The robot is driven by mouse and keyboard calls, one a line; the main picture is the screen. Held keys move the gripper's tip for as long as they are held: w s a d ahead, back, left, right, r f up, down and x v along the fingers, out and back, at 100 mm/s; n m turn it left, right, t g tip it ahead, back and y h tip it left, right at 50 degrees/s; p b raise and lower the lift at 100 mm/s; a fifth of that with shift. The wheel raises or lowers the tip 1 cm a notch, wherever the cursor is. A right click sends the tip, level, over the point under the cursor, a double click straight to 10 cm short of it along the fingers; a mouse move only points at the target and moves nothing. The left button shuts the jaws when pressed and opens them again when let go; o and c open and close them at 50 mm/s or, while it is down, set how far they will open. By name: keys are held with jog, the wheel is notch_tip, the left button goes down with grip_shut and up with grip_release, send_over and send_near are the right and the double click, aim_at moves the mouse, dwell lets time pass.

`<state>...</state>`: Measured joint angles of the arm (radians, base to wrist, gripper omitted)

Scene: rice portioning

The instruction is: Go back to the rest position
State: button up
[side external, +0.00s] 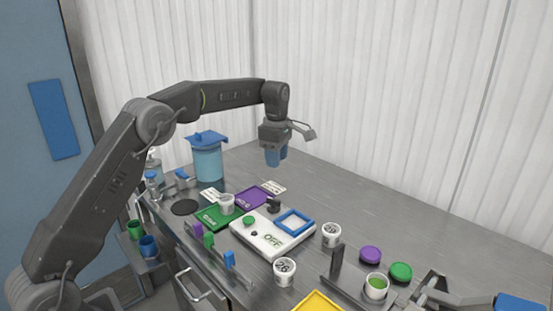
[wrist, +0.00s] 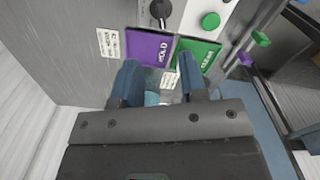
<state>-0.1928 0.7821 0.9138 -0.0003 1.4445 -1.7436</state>
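My gripper (side external: 276,157) hangs in the air, fingers pointing down, above the back part of the grey table (side external: 330,180), to the right of the blue lidded canister (side external: 207,160). In the wrist view its two blue fingers (wrist: 158,70) are apart with no object gripped. A light-blue patch shows between them, lower down; I cannot tell what it is. Past the fingertips lie the purple mat marked HOLD (wrist: 150,47) and the green mat (wrist: 197,54); the purple mat (side external: 253,197) and green mat (side external: 213,217) also show in the side view.
A white panel marked OFF (side external: 262,238) carries a green button and a blue square frame (side external: 294,222). White cups (side external: 284,272) stand around it. Purple (side external: 370,255) and green (side external: 401,272) lids lie at the right. The table's back right is clear.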

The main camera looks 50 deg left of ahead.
jog(key=shift+r, duration=0.1)
jog(key=s+d+r+m+t, duration=0.1)
jog(key=s+d+r+m, duration=0.2)
jog(key=s+r+m, duration=0.35)
jog(key=s+d+r+m+t, duration=0.2)
jog(key=s+d+r+m, duration=0.2)
jog(key=s, duration=0.5)
jog(key=s+d+f+m+t, duration=0.1)
jog(key=s+d+f+m, duration=0.1)
jog(key=s+m, duration=0.4)
jog(key=s+d+f+m+t, duration=0.1)
jog(key=s+m, duration=0.4)
jog(key=s, duration=0.9)
notch_tip(320, 180, down, 3)
jog(key=shift+s+d+r+m+t, duration=0.1)
jog(key=shift+s+d+m+t, duration=0.2)
jog(key=shift+s+d+m, duration=0.15)
